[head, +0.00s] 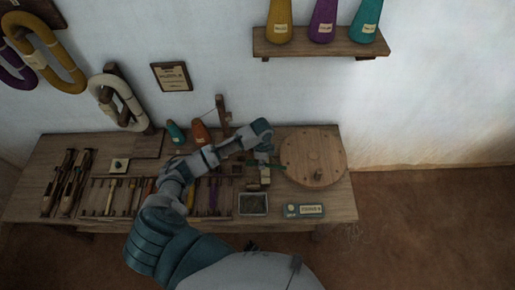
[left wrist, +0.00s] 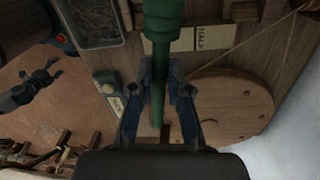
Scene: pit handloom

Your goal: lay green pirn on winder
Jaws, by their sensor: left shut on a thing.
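The green pirn (left wrist: 161,32) runs lengthwise between the fingers of my left gripper (left wrist: 162,75) in the left wrist view. The gripper is shut on its narrow shaft, and the thicker ribbed end points to the top of the picture. In the head view my left gripper (head: 264,152) is above the bench beside the winder's wooden wheel (head: 312,157), and a little green shows there. The wheel (left wrist: 225,112) also shows in the left wrist view, with a cord running from it. My right gripper (left wrist: 48,76) appears small and dark at the left of that view.
A tray of dark bits (head: 253,204) and a labelled blue-grey box (head: 303,211) stand at the bench's front. A rack of several pirns (head: 120,198) and wooden shuttles (head: 68,184) lie to the left. Yarn cones (head: 201,132) stand at the back.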

